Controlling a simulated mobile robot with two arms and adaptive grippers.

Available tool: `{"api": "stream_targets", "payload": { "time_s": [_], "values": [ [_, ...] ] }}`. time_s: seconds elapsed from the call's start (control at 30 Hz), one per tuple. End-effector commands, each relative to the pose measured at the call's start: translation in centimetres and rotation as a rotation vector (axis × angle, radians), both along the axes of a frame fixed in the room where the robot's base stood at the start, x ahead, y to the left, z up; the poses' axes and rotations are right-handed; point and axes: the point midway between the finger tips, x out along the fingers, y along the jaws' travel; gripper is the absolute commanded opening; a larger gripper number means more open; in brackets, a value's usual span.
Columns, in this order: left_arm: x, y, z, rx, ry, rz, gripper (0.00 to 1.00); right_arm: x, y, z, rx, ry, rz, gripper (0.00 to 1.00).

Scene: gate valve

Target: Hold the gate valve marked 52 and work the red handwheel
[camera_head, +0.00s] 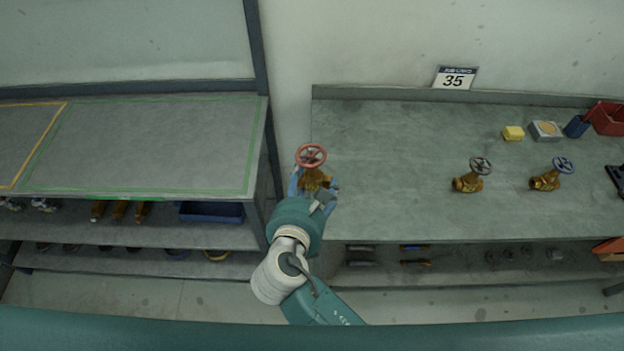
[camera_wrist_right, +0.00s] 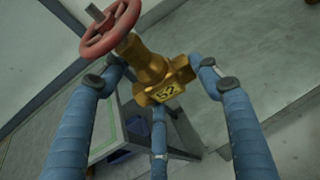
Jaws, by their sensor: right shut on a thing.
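The brass gate valve (camera_head: 314,179) with a red handwheel (camera_head: 311,155) on top is in my right gripper (camera_head: 314,190), at the left end of the right bench in the head view. The right wrist view shows the valve body marked 52 (camera_wrist_right: 167,92) and the red handwheel (camera_wrist_right: 110,28) at upper left. The blue-grey fingers of my right gripper (camera_wrist_right: 160,88) are shut on the valve body from both sides, with a third finger below. The handwheel is clear of the fingers. My left gripper is not in view.
The right bench (camera_head: 390,150) carries a brass valve with a dark wheel (camera_head: 468,178) and one with a blue wheel (camera_head: 548,176). A 35 sign (camera_head: 454,78) stands behind. The left bench (camera_head: 150,145) has a bare green-outlined area. A gap separates the benches.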

Motion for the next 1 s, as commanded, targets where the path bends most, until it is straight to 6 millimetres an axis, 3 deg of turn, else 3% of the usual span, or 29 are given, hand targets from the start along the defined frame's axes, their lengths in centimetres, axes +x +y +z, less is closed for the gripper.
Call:
{"api": "stream_targets", "payload": {
  "time_s": [1.0],
  "values": [
    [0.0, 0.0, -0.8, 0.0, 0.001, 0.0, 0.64, 0.1, 0.0, -1.8, 0.001, -0.004, 0.001, 0.31]
  ]
}}
